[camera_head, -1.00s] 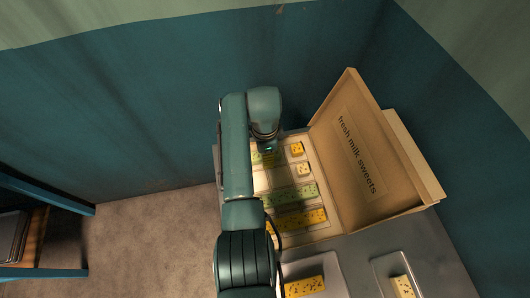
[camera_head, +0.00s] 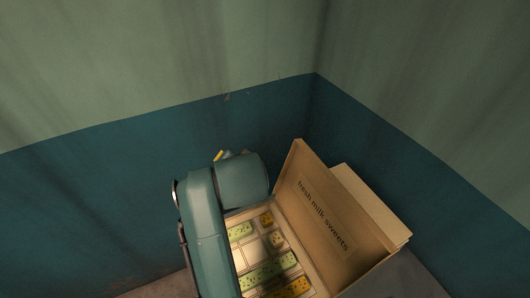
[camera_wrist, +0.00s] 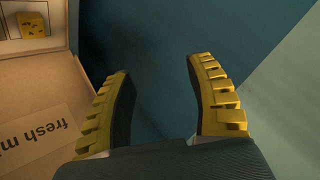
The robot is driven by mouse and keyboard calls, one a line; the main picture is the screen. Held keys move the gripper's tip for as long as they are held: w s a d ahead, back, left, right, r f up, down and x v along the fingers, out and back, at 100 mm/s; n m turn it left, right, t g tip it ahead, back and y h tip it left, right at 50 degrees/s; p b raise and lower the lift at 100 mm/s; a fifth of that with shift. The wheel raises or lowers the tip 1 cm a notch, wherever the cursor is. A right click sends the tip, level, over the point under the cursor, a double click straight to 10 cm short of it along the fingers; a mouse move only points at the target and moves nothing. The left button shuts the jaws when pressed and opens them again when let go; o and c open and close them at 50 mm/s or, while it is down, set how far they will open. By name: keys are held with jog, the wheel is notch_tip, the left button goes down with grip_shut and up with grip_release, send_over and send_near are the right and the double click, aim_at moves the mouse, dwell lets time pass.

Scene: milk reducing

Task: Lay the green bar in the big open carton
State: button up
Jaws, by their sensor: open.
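The big open carton (camera_head: 257,248) stands below and right of my arm in the head view, its lid (camera_head: 327,217) raised and marked "fresh milk sweets". A short green bar (camera_head: 240,231) lies in its back left compartment. A longer green bar (camera_head: 267,275) lies nearer the front, partly behind my arm. My gripper (camera_head: 222,156) is raised above and behind the carton, mostly hidden by my own arm. In the wrist view my gripper (camera_wrist: 160,95) is open with nothing between its yellow fingers, and the lid (camera_wrist: 45,115) lies to their left.
Small yellow pieces sit at the carton's back right (camera_head: 266,218) and below that (camera_head: 277,240). A long yellow bar (camera_head: 292,289) lies at the front. A yellow piece also shows in the wrist view (camera_wrist: 33,25). Teal walls (camera_head: 130,195) close in behind and right.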

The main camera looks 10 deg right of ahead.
jog(key=s+d+r+n+t, duration=0.2)
jog(key=s+r+n+t, duration=0.2)
jog(key=s+r, duration=0.6)
jog(key=s+d+r+n+t, duration=0.2)
jog(key=s+r+n+t, duration=0.2)
jog(key=s+r+t, duration=0.4)
notch_tip(320, 180, up, 7)
jog(key=shift+s+f+n+t+h, duration=0.2)
jog(key=shift+s+n+t+h, duration=0.2)
jog(key=shift+s, duration=0.65)
